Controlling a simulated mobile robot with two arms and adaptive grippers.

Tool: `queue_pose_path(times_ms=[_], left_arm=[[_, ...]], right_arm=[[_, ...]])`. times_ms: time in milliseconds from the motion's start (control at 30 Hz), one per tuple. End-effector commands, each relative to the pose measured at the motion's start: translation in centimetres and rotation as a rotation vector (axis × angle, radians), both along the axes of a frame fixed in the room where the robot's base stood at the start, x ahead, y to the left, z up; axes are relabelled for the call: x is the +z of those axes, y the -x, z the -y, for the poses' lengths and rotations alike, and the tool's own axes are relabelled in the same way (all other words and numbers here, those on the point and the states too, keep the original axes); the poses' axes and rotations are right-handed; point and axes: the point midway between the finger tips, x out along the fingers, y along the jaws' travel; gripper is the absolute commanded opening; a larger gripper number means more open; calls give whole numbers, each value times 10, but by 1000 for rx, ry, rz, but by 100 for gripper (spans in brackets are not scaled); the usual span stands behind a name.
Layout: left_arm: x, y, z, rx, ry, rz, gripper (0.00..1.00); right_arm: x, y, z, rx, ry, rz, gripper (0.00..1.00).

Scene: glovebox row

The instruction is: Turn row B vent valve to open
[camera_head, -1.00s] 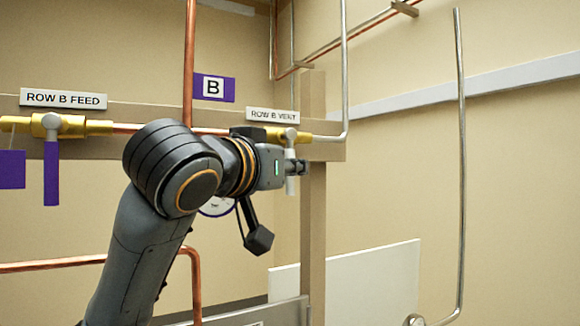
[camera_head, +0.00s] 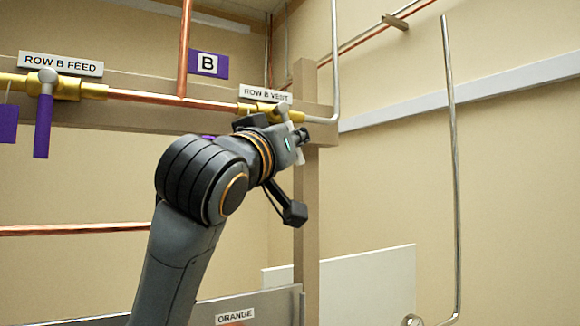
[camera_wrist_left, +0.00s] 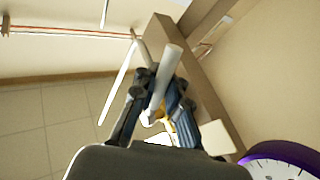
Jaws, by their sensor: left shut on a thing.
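The row B vent valve (camera_head: 264,108) is a brass body on the pipe under the ROW B VENT label (camera_head: 265,94). Its pale grey lever (camera_head: 291,124) looks short in the head view, with part hidden by my gripper. My left gripper (camera_head: 301,137) is just below the valve body, shut on the lever. In the left wrist view the lever (camera_wrist_left: 166,72) runs as a pale rod between the two dark fingers of the gripper (camera_wrist_left: 158,108). My right gripper is not in view.
To the left, the row B feed valve (camera_head: 70,87) has a purple lever (camera_head: 43,127) hanging down. A wooden post (camera_head: 306,200) stands beside my gripper. A purple-rimmed gauge (camera_wrist_left: 283,166) shows in the wrist view. A bent metal pipe (camera_head: 453,150) stands at right.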

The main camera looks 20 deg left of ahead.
Motion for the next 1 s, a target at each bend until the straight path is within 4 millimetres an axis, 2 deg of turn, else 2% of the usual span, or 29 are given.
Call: queue_pose_path(times_ms=[33, 300, 933, 1000], left_arm=[[-11, -3, 5, -7, 22, 11, 0], [-6, -8, 9, -7, 120, 108, 0], [-1, -10, 11, -6, 161, 149, 0], [-1, -10, 11, -6, 161, 149, 20]], right_arm=[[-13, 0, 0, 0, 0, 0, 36], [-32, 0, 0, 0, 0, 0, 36], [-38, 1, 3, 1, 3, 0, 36], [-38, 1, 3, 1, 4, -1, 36]])
